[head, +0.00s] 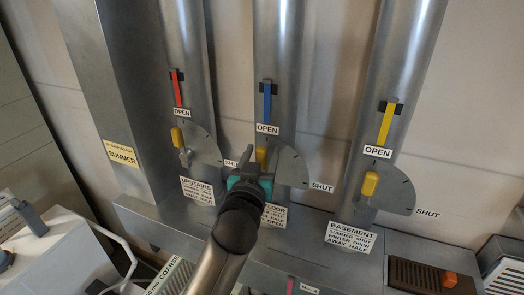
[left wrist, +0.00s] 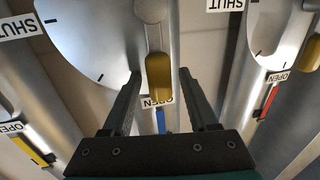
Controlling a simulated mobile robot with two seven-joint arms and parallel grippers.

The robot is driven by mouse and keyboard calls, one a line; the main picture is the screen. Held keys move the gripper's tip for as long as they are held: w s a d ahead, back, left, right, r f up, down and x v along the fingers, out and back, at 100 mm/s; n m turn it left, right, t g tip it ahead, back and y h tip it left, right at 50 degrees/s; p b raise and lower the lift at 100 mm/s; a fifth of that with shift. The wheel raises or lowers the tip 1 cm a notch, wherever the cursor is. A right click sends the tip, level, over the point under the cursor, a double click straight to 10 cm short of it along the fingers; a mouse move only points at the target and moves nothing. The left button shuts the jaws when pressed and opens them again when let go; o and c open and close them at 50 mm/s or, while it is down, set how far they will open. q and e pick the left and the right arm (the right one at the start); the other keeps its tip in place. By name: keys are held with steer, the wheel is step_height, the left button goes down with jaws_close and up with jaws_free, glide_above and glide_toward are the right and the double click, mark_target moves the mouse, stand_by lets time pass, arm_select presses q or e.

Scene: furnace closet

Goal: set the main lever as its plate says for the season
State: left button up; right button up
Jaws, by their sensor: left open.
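The main lever has a yellow handle (head: 262,155) on the middle duct, below a blue strip (head: 267,103), and points up at its OPEN label. Its plate (head: 275,215) is partly hidden by my left arm; "FLOOR" shows, and a line below seems to end in "HALF". A yellow sign (head: 121,154) on the left reads SUMMER. My left gripper (head: 256,160) is open at the main lever. In the left wrist view, its fingers (left wrist: 160,75) stand on either side of the yellow handle (left wrist: 159,80), with visible gaps. My right gripper is not in view.
The upstairs lever (head: 177,138) and basement lever (head: 370,184) stand on the ducts either side, both pointing up at OPEN. The basement plate (head: 351,237) reads summer shut, winter open, away half. A grey ledge (head: 310,258) runs below the ducts.

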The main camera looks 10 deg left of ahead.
arm_select(q)
steer(key=shift+s, duration=0.15)
steer(key=shift+c, duration=0.5)
jaws_close()
stand_by(0.8)
